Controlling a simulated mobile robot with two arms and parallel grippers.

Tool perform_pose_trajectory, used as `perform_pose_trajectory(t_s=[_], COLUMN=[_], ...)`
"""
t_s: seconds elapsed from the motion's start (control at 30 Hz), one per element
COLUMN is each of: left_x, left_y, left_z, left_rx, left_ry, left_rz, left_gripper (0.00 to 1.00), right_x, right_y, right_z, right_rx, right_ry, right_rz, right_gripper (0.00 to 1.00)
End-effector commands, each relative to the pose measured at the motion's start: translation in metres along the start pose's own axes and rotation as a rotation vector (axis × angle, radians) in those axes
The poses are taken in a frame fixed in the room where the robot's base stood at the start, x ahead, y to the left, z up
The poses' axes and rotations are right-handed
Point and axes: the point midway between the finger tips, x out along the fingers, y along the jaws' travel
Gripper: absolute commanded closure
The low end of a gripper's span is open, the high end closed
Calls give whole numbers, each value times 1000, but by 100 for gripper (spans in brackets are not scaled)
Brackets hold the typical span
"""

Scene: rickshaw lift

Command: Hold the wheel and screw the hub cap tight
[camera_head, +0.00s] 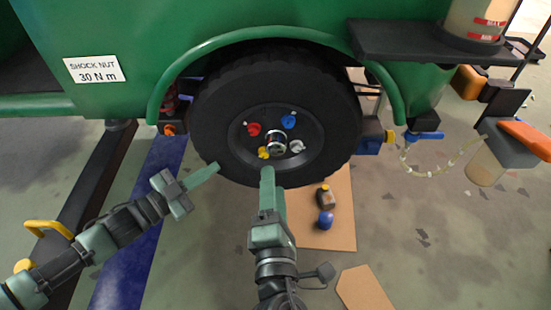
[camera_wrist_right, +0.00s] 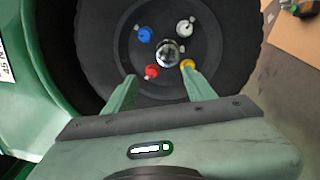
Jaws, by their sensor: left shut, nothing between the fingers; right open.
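The black wheel (camera_head: 220,112) sits in the green vehicle's wheel arch. A shiny silver hub cap (camera_head: 276,142) is at its centre, and it also shows in the right wrist view (camera_wrist_right: 168,52). Red, blue, yellow and white pieces surround the cap. My left gripper (camera_head: 216,166) is shut and empty by the tyre's lower left edge; I cannot tell if it touches. My right gripper (camera_head: 267,172) is in front of the wheel's lower part, below the cap. In the right wrist view it is open (camera_wrist_right: 160,77), its fingers pointing at the wheel, with nothing between them.
A cardboard sheet (camera_head: 335,225) lies on the floor, with a dark bottle (camera_head: 325,196) and a blue round item (camera_head: 325,220) on it. A dark shelf (camera_head: 420,42) juts out at upper right. A jar with an orange-handled holder (camera_head: 487,162) stands at right.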

Motion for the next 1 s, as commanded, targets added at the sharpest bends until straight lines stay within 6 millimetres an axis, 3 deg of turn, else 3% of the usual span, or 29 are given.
perform_pose_trajectory(t_s=[0.03,0.2,0.4,0.67,1.0], left_x=[2,2,2,2,2], left_y=[-11,-11,-11,-11,-11], left_z=[-1,-2,-2,-2,-2], left_rx=[8,8,8,8,8], left_ry=[-1,-1,-1,-1,-1], left_rz=[-17,-17,-17,-17,-17], left_gripper=[100,100,100,100,100], right_x=[1,0,0,17,84], right_y=[1,-3,-12,-14,-15], right_z=[1,4,9,11,8], right_rx=[-109,-492,-803,-896,-893], right_ry=[8,31,46,47,47], right_rz=[12,20,17,16,15], right_gripper=[45,45,45,45,45])
